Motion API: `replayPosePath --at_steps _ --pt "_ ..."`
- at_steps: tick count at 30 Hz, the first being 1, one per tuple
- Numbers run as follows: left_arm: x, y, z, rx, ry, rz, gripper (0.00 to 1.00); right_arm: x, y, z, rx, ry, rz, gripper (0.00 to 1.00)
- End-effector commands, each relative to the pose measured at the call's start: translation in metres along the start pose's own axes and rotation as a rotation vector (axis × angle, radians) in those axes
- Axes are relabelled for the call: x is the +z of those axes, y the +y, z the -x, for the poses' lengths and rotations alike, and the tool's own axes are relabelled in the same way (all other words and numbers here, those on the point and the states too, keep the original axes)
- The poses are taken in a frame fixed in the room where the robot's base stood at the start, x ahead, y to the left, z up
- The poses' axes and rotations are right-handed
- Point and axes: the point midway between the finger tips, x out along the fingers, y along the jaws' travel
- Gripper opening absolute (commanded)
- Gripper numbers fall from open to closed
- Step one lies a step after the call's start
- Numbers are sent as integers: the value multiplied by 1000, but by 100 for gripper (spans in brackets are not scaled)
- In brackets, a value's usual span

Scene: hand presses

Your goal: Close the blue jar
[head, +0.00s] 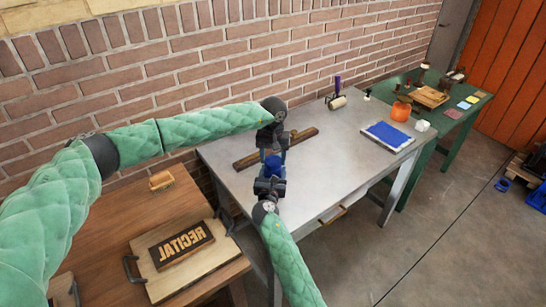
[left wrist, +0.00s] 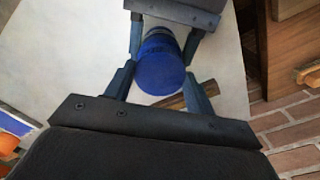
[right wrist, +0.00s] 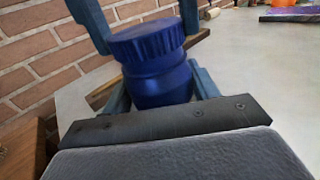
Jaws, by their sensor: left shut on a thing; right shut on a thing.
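The blue jar (right wrist: 158,84) stands upright above the grey table, with its ribbed blue lid (right wrist: 148,40) on top. In the head view the jar (head: 273,166) is small and mostly hidden between my grippers. My right gripper (head: 272,178) comes from the front and is shut on the jar's body. The left wrist view looks down onto the lid (left wrist: 160,72). I cannot tell whether the lid is tight.
A wooden bar (head: 300,137) lies behind the jar on the grey table (head: 340,165). A blue pad (head: 388,135), an orange round thing (head: 401,111) and a roller (head: 337,102) are to the right. A RECITAL block (head: 181,244) lies on the wooden table at left.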

Motion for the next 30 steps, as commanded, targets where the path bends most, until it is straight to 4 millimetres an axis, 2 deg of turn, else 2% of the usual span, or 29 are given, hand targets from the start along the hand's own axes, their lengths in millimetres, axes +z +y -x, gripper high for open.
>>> replayPosePath --at_steps 8,9,14,24,30 --pt "0 0 -5 0 0 0 34 -1 0 0 0 1 0 19" --pt "0 0 -5 0 0 0 34 -1 0 0 0 1 0 0" --pt "0 0 -4 -1 1 -53 34 -1 0 0 0 1 0 0" --pt "0 -1 -4 -1 1 -467 34 -1 0 0 0 1 0 0" --pt "-1 -1 -4 0 1 -565 34 -1 0 0 0 1 0 0"
